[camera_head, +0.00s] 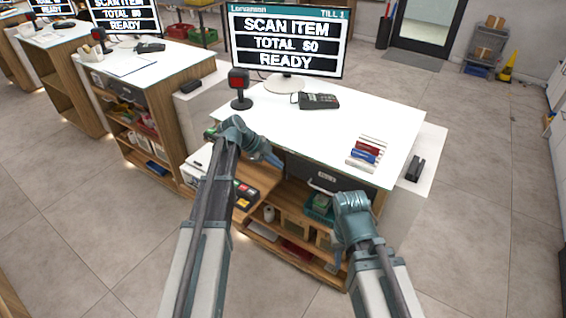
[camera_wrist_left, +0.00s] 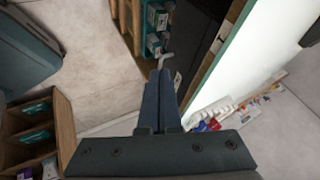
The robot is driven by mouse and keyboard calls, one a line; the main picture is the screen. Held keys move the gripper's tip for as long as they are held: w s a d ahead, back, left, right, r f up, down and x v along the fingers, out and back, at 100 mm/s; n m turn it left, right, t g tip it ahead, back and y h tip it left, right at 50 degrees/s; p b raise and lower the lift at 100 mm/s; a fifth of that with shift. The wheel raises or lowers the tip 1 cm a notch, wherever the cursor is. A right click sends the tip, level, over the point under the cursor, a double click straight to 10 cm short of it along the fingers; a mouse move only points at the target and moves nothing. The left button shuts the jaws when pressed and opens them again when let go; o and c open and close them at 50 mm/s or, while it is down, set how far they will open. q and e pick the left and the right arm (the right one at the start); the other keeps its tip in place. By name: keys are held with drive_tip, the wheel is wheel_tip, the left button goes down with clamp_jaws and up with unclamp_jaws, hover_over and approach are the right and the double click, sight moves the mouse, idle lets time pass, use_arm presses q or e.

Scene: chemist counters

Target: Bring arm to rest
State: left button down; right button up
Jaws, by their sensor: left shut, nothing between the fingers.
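My left arm reaches up from the bottom of the head view, and its gripper (camera_head: 274,161) is in front of the counter's near side, below the white top. In the left wrist view the two dark blue fingers of my left gripper (camera_wrist_left: 162,78) lie together, shut and empty. A bent grey metal piece (camera_wrist_left: 167,60) shows just past the fingertips; I cannot tell whether they touch. My right gripper (camera_head: 339,257) hangs low in front of the counter's shelves, mostly hidden behind its wrist, so its opening cannot be told.
The white counter (camera_head: 300,125) holds a till screen (camera_head: 288,42), a red-faced scanner (camera_head: 239,88), a card terminal (camera_head: 319,101) and a tray of small boxes (camera_head: 366,153). A dark drawer (camera_head: 315,172) and open shelves with goods are below.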

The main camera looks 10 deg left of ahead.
use_arm(q)
drive_tip(key=s+d+f+n+g+y, duration=0.1)
drive_tip(key=s+d+n, duration=0.3)
drive_tip(key=s, duration=0.5)
drive_tip(key=s+d+f+n+g+y, duration=0.1)
drive_tip(key=s+d+n+y, duration=0.3)
drive_tip(key=s+n, duration=0.3)
drive_tip(key=s+d+f+n+g+y, duration=0.2)
drive_tip(key=s+d+n, duration=0.4)
drive_tip(key=s, duration=0.6)
drive_tip(key=shift+s+y, duration=0.15)
drive_tip(key=shift+y, duration=0.25)
drive_tip(key=shift+f, duration=0.2)
